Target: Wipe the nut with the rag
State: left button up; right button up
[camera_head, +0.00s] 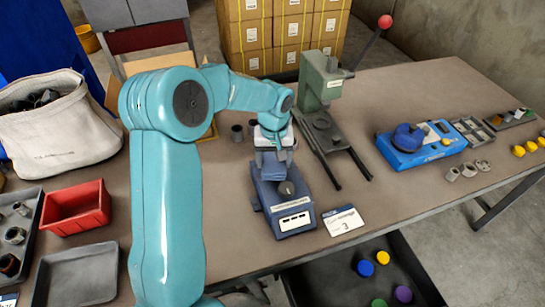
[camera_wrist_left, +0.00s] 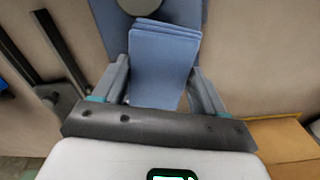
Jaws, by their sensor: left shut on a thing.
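My left gripper (camera_head: 274,158) reaches in over the rear of a small blue bench device (camera_head: 284,222). In the left wrist view the gripper (camera_wrist_left: 160,92) is shut on a folded blue rag (camera_wrist_left: 160,62), its two fingers on either side of the layers. A round grey piece, which looks like the nut (camera_head: 287,188), sits on top of the blue device, just in front of the gripper. The rag's folded edge lies close to this round piece (camera_wrist_left: 140,4), which is cut by the top of the wrist view; I cannot tell whether they touch. My right gripper is not in view.
A green press (camera_head: 322,85) with dark rails stands right of the gripper. A label card (camera_head: 344,220) lies beside the blue device. A blue tool (camera_head: 422,148) is farther right. A red bin (camera_head: 75,208) and a cloth bag (camera_head: 58,130) are at left. An open drawer (camera_head: 345,285) is below.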

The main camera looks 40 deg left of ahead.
pick_arm(q)
jog(key=shift+f, duration=0.35)
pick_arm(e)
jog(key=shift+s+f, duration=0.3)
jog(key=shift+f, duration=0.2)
pick_arm(q)
jog(key=shift+w+a+r, duration=0.1)
jog(key=shift+w+a, duration=0.1)
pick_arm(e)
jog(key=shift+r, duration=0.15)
pick_arm(q)
jog(key=shift+w+a+p, duration=0.45)
jog(key=shift+w+p, duration=0.1)
jog(key=shift+w, duration=0.1)
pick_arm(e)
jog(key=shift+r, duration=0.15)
pick_arm(q)
jog(key=shift+w+a+p, duration=0.35)
jog(key=shift+w+a, duration=0.05)
jog(key=shift+a, duration=0.05)
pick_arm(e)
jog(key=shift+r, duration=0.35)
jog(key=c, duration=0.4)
pick_arm(q)
jog(key=shift+w+a, duration=0.3)
jog(key=shift+w, duration=0.15)
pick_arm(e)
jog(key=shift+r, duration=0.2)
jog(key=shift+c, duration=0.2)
